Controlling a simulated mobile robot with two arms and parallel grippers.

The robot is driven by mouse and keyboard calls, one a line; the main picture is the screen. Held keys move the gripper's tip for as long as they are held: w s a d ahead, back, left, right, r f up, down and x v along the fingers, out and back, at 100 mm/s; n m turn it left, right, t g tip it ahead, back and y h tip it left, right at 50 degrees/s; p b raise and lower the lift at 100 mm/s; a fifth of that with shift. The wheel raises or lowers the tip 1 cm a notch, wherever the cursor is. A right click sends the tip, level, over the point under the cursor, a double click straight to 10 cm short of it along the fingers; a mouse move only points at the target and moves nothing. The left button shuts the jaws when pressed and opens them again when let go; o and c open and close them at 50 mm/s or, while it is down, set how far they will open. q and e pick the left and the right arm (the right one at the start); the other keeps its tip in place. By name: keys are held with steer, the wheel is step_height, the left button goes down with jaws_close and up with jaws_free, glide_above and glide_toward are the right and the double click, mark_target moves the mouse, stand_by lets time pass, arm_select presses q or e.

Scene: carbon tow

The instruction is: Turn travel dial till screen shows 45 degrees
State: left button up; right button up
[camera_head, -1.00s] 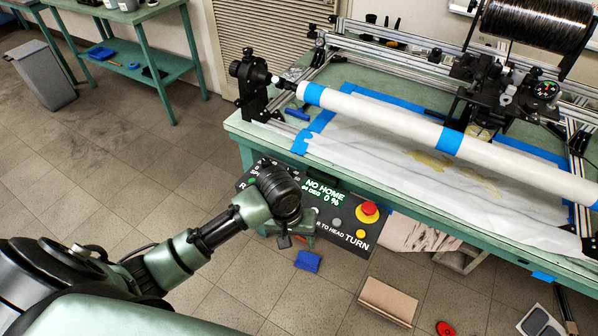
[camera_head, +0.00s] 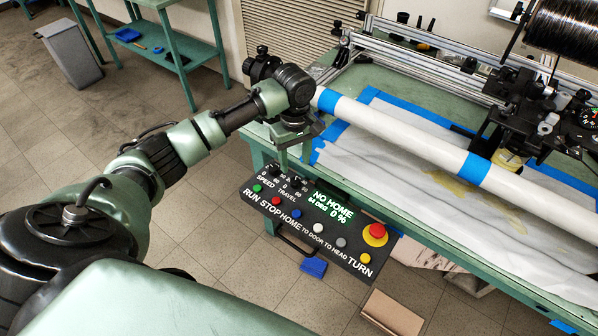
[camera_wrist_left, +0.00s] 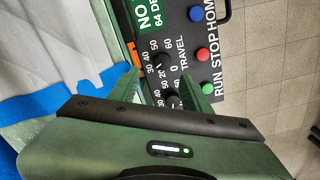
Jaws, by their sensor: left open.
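The black control panel (camera_head: 335,240) hangs on the front of the green bench. Its screen (camera_head: 332,206) reads NO HOME, 64 DEG, 0 %. The travel dial (camera_head: 296,181) is a small black knob at the panel's upper left, beside the speed dial (camera_head: 274,170). My left gripper (camera_head: 293,162) is open and empty, pointing down just above the dials. In the left wrist view, the travel dial (camera_wrist_left: 162,62) shows just ahead of and between the open fingertips (camera_wrist_left: 160,75); the speed dial (camera_wrist_left: 172,98) is partly hidden. Contact cannot be told. My right gripper is not in view.
A white tube (camera_head: 400,136) with blue tape lies over the bench. Colored buttons line the panel, with a red emergency button (camera_head: 376,231) at its right. A blue object (camera_head: 313,267) and a cardboard box (camera_head: 393,312) are below the panel.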

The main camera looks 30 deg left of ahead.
mark_target(295, 180)
arm_select(q)
steer(key=f, duration=0.6)
steer(key=shift+s+d, duration=0.1)
steer(key=shift+s, duration=0.15)
steer(key=shift+f, duration=0.45)
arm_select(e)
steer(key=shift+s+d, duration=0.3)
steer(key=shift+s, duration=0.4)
arm_select(q)
jaws_close()
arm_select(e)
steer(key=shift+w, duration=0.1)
